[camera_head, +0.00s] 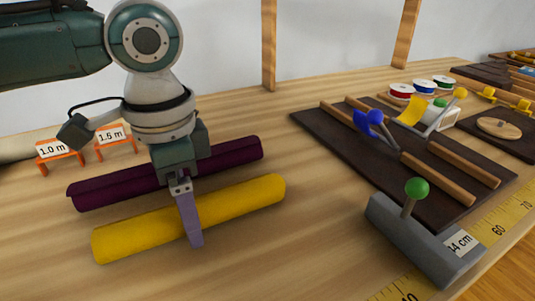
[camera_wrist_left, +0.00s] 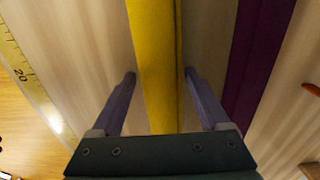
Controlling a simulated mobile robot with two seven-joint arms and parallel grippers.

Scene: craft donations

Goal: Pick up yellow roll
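The yellow roll (camera_head: 240,199) lies on the wooden table, slanting from lower left to upper right. In the left wrist view the yellow roll (camera_wrist_left: 154,60) runs up the middle of the picture. My left gripper (camera_head: 190,222) is lowered over it, pointing down. Its fingers (camera_wrist_left: 159,76) are open, one on each side of the roll, with narrow gaps visible. In the head view the far finger is hidden. A dark purple roll (camera_head: 100,192) lies parallel behind the yellow one; it also shows in the left wrist view (camera_wrist_left: 258,50). My right gripper is not in view.
Orange stands labelled "1.0 m" (camera_head: 54,150) and "1.5 m" (camera_head: 112,136) stand behind the rolls. A grey block with a green knob (camera_head: 417,188) and a dark board (camera_head: 340,150) are at the right. A yellow measuring tape (camera_head: 490,222) runs along the front edge.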

